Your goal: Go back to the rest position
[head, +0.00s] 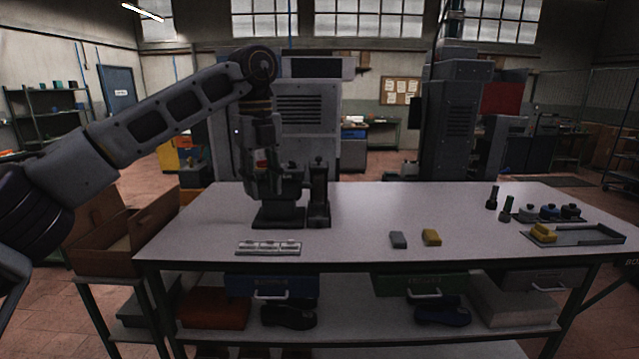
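My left arm comes in from the left, and my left gripper (264,190) points down over the left part of the table (350,230). It is at the dark heel press (318,195), in front of or above its base (280,216). Gripper and press are both dark and overlap, so I cannot tell whether they touch or whether the fingers are open or shut. The press has an upright column on its right side. My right gripper is not in view.
A light tray with small parts (268,248) lies at the front left. A grey block (398,240) and a yellow block (431,237) lie at the front middle. A dark tray (590,236) and several small dark items stand at the right. An open brown box (115,240) is left of the table.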

